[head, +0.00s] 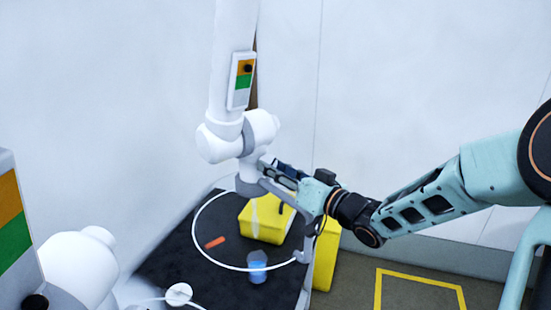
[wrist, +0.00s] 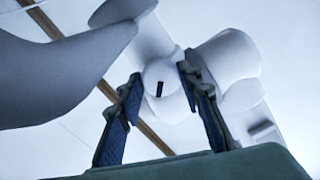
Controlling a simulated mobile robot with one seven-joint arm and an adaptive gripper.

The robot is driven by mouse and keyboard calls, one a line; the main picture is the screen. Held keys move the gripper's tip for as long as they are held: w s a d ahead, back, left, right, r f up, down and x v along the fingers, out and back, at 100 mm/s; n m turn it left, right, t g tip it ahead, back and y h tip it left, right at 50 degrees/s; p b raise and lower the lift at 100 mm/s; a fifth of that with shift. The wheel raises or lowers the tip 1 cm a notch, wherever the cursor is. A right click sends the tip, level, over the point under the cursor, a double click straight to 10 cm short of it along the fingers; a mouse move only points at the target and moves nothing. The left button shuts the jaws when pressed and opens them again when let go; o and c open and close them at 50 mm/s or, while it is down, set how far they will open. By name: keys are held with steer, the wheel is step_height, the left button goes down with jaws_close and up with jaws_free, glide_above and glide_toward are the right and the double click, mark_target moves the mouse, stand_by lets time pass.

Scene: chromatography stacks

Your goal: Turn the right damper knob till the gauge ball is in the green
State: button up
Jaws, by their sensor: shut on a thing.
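The right gauge (head: 241,80) is a white-framed strip on the right white duct, orange above green. Its dark ball (head: 247,68) sits in the orange part, above the green. In the wrist view, the right damper knob (wrist: 163,72) is a round white knob with a black mark, on the white duct joint. My gripper (wrist: 158,78) has one finger on each side of it and is shut on it. In the head view my gripper (head: 267,164) reaches the lower right of the joint (head: 238,138); the knob cannot be made out clearly there.
A left duct (head: 80,265) with its own orange and green gauge (head: 10,225) stands in the left foreground. Below is a dark bench top (head: 175,250) with a white ring, a yellow box (head: 264,222), a blue vessel (head: 257,266) and an orange piece (head: 215,242). A grey hood arm curves close by.

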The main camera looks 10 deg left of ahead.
steer(key=shift+m, duration=0.5)
steer(key=o, duration=1.2)
steer(key=shift+c, duration=0.2)
steer(key=v, duration=1.2)
